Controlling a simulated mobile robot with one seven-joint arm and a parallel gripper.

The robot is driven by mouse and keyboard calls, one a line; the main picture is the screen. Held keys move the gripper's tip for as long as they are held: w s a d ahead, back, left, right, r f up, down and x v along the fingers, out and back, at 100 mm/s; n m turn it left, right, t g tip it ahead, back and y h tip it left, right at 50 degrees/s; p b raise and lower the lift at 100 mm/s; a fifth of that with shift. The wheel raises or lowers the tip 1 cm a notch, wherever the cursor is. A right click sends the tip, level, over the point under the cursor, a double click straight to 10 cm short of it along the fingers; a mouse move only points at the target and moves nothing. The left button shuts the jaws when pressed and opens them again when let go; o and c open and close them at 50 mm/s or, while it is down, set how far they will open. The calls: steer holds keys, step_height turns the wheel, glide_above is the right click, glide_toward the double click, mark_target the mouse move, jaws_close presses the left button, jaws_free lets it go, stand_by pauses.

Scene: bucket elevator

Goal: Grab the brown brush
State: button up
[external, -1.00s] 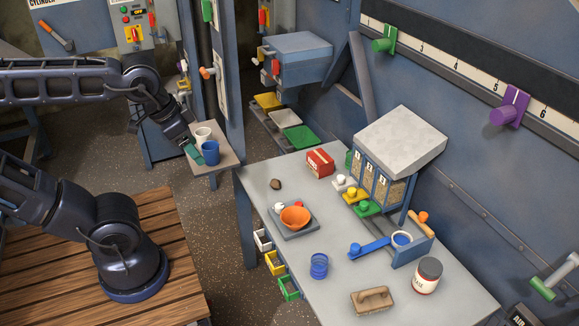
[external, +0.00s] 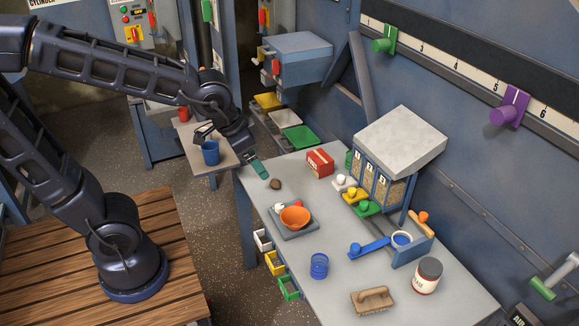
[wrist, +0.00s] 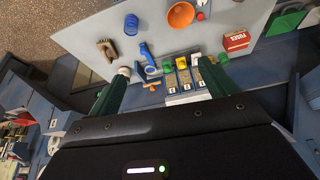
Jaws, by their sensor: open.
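The brown brush (external: 374,301) lies on the near end of the grey table, its wooden handle on top. It also shows in the wrist view (wrist: 107,50), at the upper left. My gripper (external: 259,169) is above the far left part of the table, well apart from the brush. In the wrist view its two green fingers (wrist: 172,75) are spread with nothing held between them.
On the table (external: 335,295) an orange bowl (external: 295,217) rests on a scale. A blue spring-like cylinder (external: 319,266), a white jar (external: 427,276), a blue lever (external: 369,248), a red box (external: 320,163) and a grain dispenser (external: 398,160) stand around. Bare tabletop surrounds the brush's left side.

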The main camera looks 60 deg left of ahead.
steer(key=w+d+f+h, duration=0.1)
steer(key=w+d+f, duration=0.85)
steer(key=w, duration=0.25)
steer(key=h, duration=0.3)
glide_toward(377, 296)
steer(key=shift+w+d+f+m, duration=0.2)
steer(key=shift+w+f, duration=0.2)
steer(key=shift+f, duration=0.25)
steer(key=shift+w+d+f+m, duration=0.1)
steer(key=shift+w+f+m, duration=0.1)
steer(key=shift+w+f, duration=0.4)
steer(key=shift+s+x, duration=0.15)
steer(key=shift+x, duration=1.15)
steer(key=shift+s+x, duration=0.15)
steer(key=shift+x, duration=1.15)
steer(key=shift+d+f, duration=0.1)
steer(key=shift+d, duration=0.1)
steer(key=shift+c, duration=0.5)
steer(key=c, duration=1.1)
